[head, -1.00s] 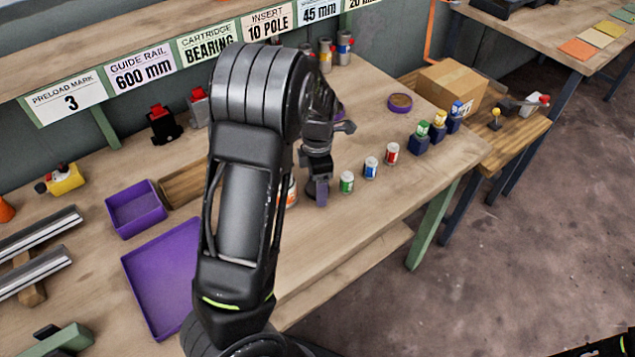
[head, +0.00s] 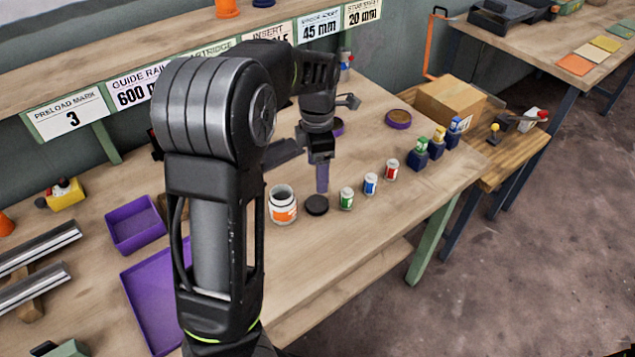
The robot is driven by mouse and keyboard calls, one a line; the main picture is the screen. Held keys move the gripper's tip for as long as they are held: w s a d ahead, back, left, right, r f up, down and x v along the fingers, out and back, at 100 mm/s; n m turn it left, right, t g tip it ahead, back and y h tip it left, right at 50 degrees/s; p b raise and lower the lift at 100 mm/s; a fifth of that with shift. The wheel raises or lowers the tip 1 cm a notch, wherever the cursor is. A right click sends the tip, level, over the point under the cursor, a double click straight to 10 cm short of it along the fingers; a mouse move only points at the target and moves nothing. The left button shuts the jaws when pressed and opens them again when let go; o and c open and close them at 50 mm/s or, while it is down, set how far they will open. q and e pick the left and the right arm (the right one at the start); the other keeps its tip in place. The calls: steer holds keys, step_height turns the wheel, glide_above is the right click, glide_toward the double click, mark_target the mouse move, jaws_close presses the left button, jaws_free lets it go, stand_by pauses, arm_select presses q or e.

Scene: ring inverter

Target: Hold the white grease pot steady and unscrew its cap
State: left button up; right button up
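The white grease pot (head: 283,208) with an orange label stands upright on the bench; its top looks uncapped, with a greyish mouth showing. A round black cap (head: 317,206) lies on the bench just right of the pot, apart from it. My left gripper (head: 322,188) points down just behind and above the cap, its purple fingers seen edge-on, so their gap is hidden. It does not hold the cap or the pot. My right gripper is out of view.
Small jars with green (head: 347,199), blue (head: 371,184) and red (head: 392,170) labels stand right of the cap. Purple trays (head: 136,218) lie left, partly behind my arm. A round purple-rimmed dish (head: 398,119) and a cardboard box (head: 450,103) are farther back. The front bench strip is clear.

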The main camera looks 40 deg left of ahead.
arm_select(q)
steer(key=shift+r, duration=0.6)
stand_by(0.4)
